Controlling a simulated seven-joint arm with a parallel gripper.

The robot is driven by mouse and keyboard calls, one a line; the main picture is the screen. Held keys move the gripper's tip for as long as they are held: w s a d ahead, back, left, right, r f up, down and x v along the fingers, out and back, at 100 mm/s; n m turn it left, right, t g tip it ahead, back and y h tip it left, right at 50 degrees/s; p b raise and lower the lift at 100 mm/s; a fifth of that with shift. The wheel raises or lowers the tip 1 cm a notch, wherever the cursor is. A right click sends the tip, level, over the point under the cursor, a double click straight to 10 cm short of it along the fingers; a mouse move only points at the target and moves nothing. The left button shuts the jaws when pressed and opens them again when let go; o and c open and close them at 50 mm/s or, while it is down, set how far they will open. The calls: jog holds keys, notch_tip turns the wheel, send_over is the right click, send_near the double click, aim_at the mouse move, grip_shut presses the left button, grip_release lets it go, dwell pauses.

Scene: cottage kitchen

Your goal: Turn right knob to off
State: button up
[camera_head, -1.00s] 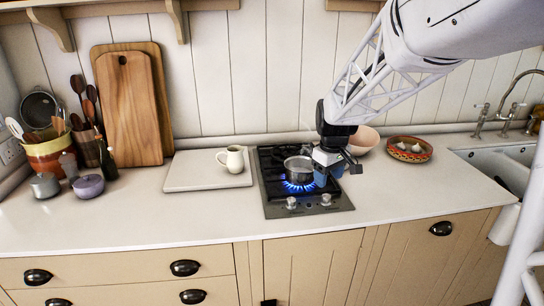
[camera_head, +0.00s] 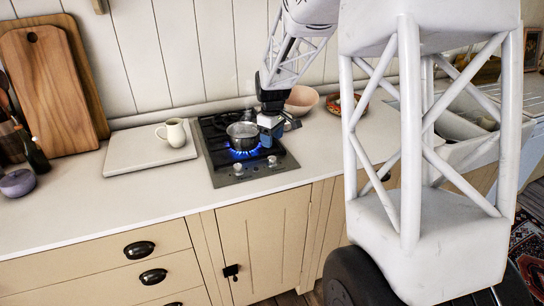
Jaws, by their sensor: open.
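The small gas hob (camera_head: 226,180) is set in the white worktop. Its two light knobs are at the front edge: the left knob (camera_head: 238,169) and the right knob (camera_head: 271,160). My gripper (camera_head: 287,124) is open at the back right of the hob, to the right of the pot. It is behind the right knob and apart from it. Its fingers are small in view and partly merge with the dark hob. The knob pointers are too small to read.
A white board (camera_head: 150,148) with a cream jug (camera_head: 173,132) lies left of the hob. A pink bowl (camera_head: 301,101) and a patterned dish (camera_head: 338,103) stand behind my gripper. A bluish thing (camera_head: 267,139) is below it. The worktop front is clear.

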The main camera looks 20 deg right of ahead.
aim_at(272, 158)
jog(key=shift+f, duration=0.15)
jog(key=shift+f, duration=3.8)
jog(key=c, duration=0.9)
